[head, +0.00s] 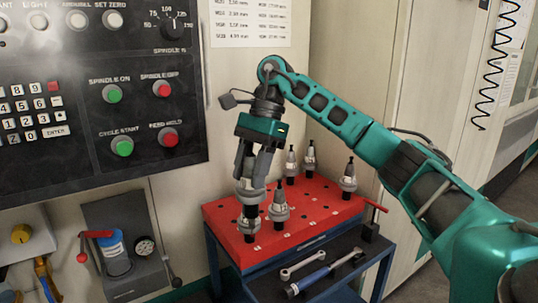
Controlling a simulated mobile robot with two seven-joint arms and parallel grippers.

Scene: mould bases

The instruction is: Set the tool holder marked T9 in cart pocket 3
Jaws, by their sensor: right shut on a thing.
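My right gripper (254,172) is shut on a grey tool holder (250,194) above the left front part of the red cart top (318,222). The gripper points down, and its fingers hide part of the holder. Another grey holder with a black top (248,224) shows just below the held one; I cannot tell whether they touch. A third holder (278,207) stands just to the right. The T9 mark and the pocket numbers are too small to read. My left gripper is not in view.
More holders stand at the back (291,162) and right (348,180) of the cart top. Empty holes lie between them. A wrench (303,262) and a blue-handled tool (310,280) lie on the lower shelf. A control panel (100,95) stands at the left.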

